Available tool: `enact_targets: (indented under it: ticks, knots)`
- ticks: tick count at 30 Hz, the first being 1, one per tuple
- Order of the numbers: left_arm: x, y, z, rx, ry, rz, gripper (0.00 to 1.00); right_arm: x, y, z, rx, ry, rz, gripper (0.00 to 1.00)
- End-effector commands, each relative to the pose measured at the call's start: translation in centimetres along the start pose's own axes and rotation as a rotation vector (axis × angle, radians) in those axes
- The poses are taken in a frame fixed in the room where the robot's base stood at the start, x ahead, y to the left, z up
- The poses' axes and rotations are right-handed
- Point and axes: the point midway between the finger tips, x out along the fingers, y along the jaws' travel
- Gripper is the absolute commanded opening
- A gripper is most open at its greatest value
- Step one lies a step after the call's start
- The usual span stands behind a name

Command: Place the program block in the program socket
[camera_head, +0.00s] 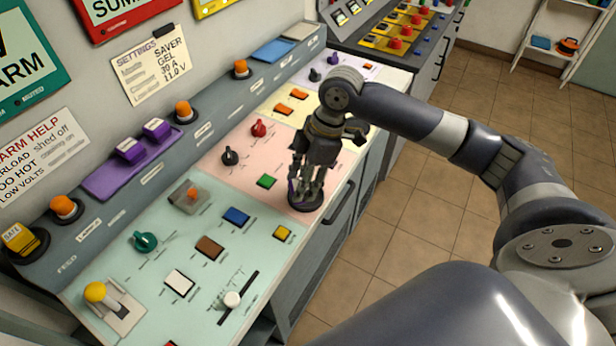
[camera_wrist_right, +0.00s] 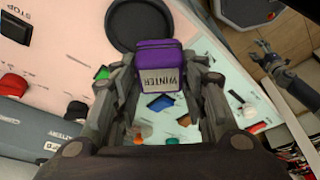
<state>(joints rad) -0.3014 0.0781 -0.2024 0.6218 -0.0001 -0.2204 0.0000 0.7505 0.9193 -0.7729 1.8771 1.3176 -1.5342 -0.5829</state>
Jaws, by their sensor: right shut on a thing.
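My right gripper (camera_head: 308,180) is shut on a purple block (camera_wrist_right: 159,56) with a white label reading WINTER. In the head view the fingers mostly hide this block. The gripper points down over a round black socket (camera_head: 306,205) at the front edge of the pink panel. In the wrist view the dark round socket (camera_wrist_right: 141,20) lies just beyond the block, and the block looks apart from its middle; the exact height gap cannot be told. My left gripper (camera_wrist_right: 265,58) shows small in the wrist view, away from the console, with its fingers apart.
Two more purple blocks (camera_head: 130,151) stand on a purple rack (camera_head: 108,184) on the console ledge. A green button (camera_head: 267,181), a black knob (camera_head: 230,156) and a red knob (camera_head: 259,128) are close to my right gripper. The tiled floor (camera_head: 400,220) is open beside the console.

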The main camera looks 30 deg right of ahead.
Motion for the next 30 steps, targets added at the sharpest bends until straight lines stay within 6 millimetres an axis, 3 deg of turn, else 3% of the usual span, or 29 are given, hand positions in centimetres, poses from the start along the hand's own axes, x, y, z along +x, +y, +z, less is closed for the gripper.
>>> enact_targets:
  ticks: [6, 16, 27, 28, 30]
  knots:
    - [-0.8, 0.1, -0.3, 0.0, 0.003, 0.001, 0.59, -0.3, 2.3, 1.6, 0.0, 0.001, 0.0, 0.15]
    - [-2.0, 0.0, -0.4, -0.001, 0.003, 0.0, 0.59, 2.8, 2.4, 2.8, 0.0, 0.0, -0.001, 0.15]
    - [-1.9, -0.3, -0.2, -0.003, 0.0, -0.003, 0.59, 3.3, 2.4, 2.9, -0.001, 0.001, 0.001, 0.15]
    - [-1.9, -0.3, -0.2, -0.003, 0.0, -0.003, 0.59, 3.4, 2.4, 2.9, -0.001, 0.001, 0.001, 0.42]
    - [-1.9, -0.3, -0.2, -0.002, 0.0, -0.004, 0.59, 3.3, 2.4, 2.9, -0.001, 0.001, 0.001, 0.58]
